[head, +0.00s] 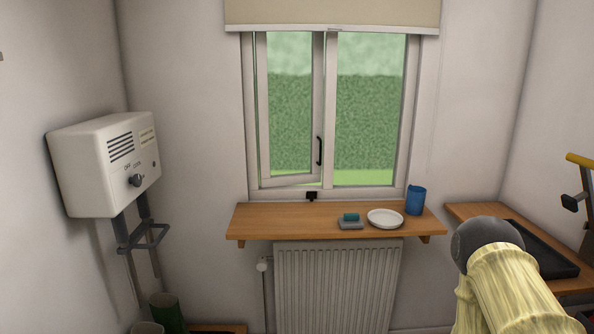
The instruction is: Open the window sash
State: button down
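The window sash (318,85) is the left light of a white window, with a black handle (319,150) on its right stile. It stands ajar: its bottom rail slopes up to the right and does not line up with the window frame (250,120). A green strip shows at its left edge. A small black fitting (311,196) sits at the bottom of the frame. Part of my arm, in a pale yellow cover with a dark grey rounded end, shows at the lower right, apart from the window. My gripper's fingers are not in view.
A wooden shelf (290,218) below the window holds a blue cup (415,200), a white plate (385,218) and a grey-and-teal block (350,221). A radiator (338,285) is beneath. A white wall box (105,165) is left; a bench (480,211) is right.

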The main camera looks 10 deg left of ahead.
aim_at(266, 180)
jog(key=u, duration=0.75)
jog(key=i, duration=1.05)
jog(key=z, duration=0.05)
